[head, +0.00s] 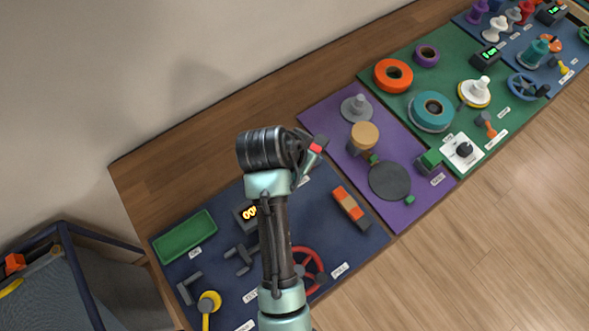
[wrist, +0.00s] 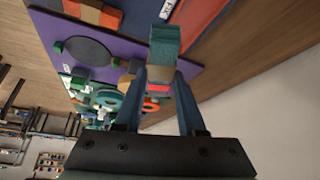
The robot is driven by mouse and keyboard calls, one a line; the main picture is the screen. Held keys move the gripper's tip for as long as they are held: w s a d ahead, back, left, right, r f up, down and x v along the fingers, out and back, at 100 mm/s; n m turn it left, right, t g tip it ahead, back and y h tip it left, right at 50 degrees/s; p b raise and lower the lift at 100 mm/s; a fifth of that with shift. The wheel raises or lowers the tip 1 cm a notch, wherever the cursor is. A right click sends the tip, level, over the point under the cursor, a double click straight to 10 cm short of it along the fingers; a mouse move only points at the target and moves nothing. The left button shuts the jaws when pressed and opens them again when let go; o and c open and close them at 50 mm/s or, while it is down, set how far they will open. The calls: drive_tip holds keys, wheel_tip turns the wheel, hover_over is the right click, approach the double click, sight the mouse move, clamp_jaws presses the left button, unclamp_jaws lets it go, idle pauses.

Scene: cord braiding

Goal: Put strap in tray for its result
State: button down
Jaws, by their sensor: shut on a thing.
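My gripper (head: 313,152) is raised over the mats, near the line between the blue mat and the purple mat. The green tray (head: 185,238) lies on the blue mat at the left, well apart from my gripper, and looks empty.
The purple mat (head: 318,116) holds a dark disc (head: 390,181). Bare wood lies behind the blue mat.

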drive_tip(key=w+a+r+m+g+h+b, duration=0.1)
drive_tip(key=w+a+m+b, duration=0.1)
drive_tip(key=w+a+m, duration=0.15)
drive_tip(key=f, duration=0.9)
drive_tip(key=shift+s+a, duration=0.1)
drive_tip(key=shift+s, duration=0.1)
drive_tip(key=shift+f, duration=0.35)
drive_tip(key=shift+f+b, duration=0.4)
drive_tip(key=shift+f, duration=0.25)
drive_tip(key=c, duration=0.5)
unclamp_jaws()
drive_tip(key=shift+r, duration=0.15)
